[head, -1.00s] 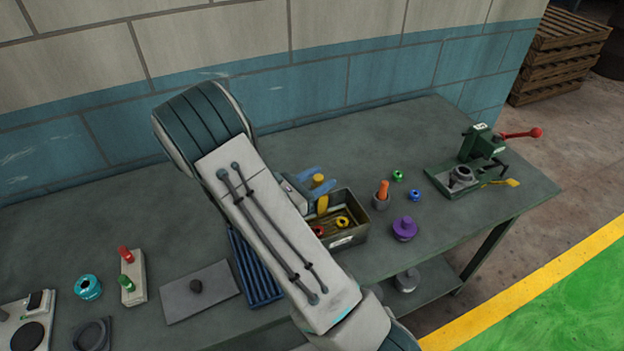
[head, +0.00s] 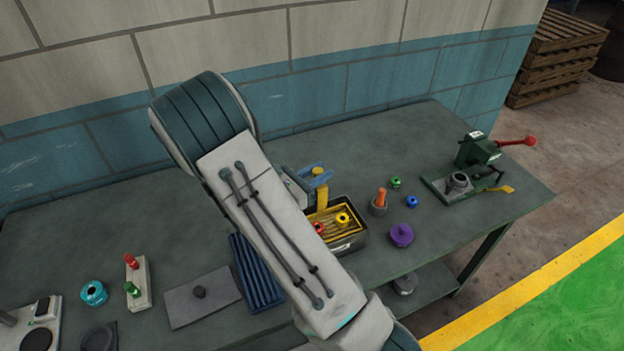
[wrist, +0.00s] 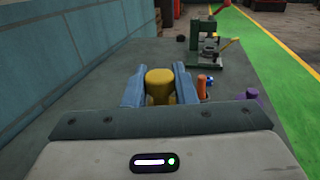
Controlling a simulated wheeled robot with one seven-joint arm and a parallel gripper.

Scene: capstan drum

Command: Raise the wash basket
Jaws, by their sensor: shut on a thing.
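The yellow wash basket (head: 328,231) is at the metal tank (head: 346,245) on the bench in the head view, with a red ring (head: 319,228) and a yellow ring (head: 343,219) in it. Its slatted floor shows near the level of the tank's rim. My gripper (head: 320,175) has blue fingers and is shut on the basket's upright yellow handle. In the wrist view the handle's round yellow top (wrist: 158,85) sits between both fingers. My arm hides the left side of the tank and basket.
Right of the tank stand an orange peg in a grey cup (head: 379,204), green and blue rings, and a purple knobbed piece (head: 401,235). A green press (head: 470,165) stands further right. A blue ribbed tray (head: 256,272) lies left, beside my arm. The wall runs behind.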

